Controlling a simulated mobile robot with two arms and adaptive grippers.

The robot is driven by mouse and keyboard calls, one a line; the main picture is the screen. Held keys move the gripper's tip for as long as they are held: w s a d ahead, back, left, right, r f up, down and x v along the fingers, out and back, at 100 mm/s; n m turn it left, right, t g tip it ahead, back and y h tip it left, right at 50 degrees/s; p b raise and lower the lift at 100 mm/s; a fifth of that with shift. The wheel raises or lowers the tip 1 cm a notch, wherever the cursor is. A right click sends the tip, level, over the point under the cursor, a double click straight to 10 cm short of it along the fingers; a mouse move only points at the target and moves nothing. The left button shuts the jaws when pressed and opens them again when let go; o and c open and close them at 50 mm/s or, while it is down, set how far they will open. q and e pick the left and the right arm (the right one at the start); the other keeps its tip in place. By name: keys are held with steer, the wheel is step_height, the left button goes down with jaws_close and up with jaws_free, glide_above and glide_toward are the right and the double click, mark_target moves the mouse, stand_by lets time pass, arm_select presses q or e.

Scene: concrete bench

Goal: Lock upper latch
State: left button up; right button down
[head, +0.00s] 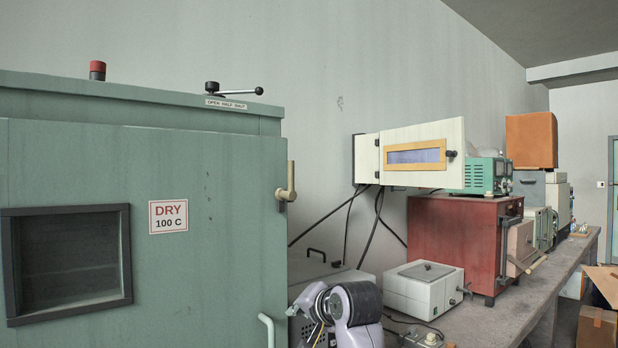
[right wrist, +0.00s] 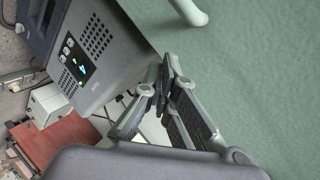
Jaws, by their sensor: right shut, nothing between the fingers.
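The upper latch (head: 287,182) is a beige lever on a bracket at the right edge of the green oven door (head: 225,220). In the head view its lever stands nearly upright. In the right wrist view my right gripper (right wrist: 167,72) is shut and empty, in front of the green door. A pale curved handle (right wrist: 190,10) shows near its fingertips at the top; it also appears low on the door in the head view (head: 267,328). My left gripper is not in view.
A grey device with a lit display (right wrist: 82,68) stands beside the door. A white box (head: 424,290), a red oven (head: 450,238) and other equipment line the bench (head: 500,322). A white cabinet (head: 425,150) hangs on the wall. Open air lies right of the latch.

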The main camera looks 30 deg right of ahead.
steer(key=s+d+r+m+t, duration=0.1)
steer(key=s+d+r+m, duration=0.1)
steer(key=r, duration=0.7)
steer(key=s+d+r+m+t, duration=0.2)
steer(key=s+r, duration=0.1)
steer(key=r, duration=0.7)
steer(key=s+d+r+m+t, duration=0.1)
steer(key=s+d+r+m, duration=0.1)
steer(key=r, duration=0.7)
steer(key=shift+s+d+r+t, duration=0.2)
steer(key=shift+s+r+t, duration=0.05)
steer(key=shift+s+t, duration=0.15)
steer(key=shift+w+y, duration=0.15)
steer(key=shift+y, duration=0.15)
steer(key=w+a+p, duration=0.3)
steer(key=w+p, duration=0.2)
steer(key=w, duration=0.3)
steer(key=shift+w+a, duration=0.15)
steer(key=shift+w, duration=0.15)
steer(key=shift+f, duration=0.1)
steer(key=shift+w, duration=0.15)
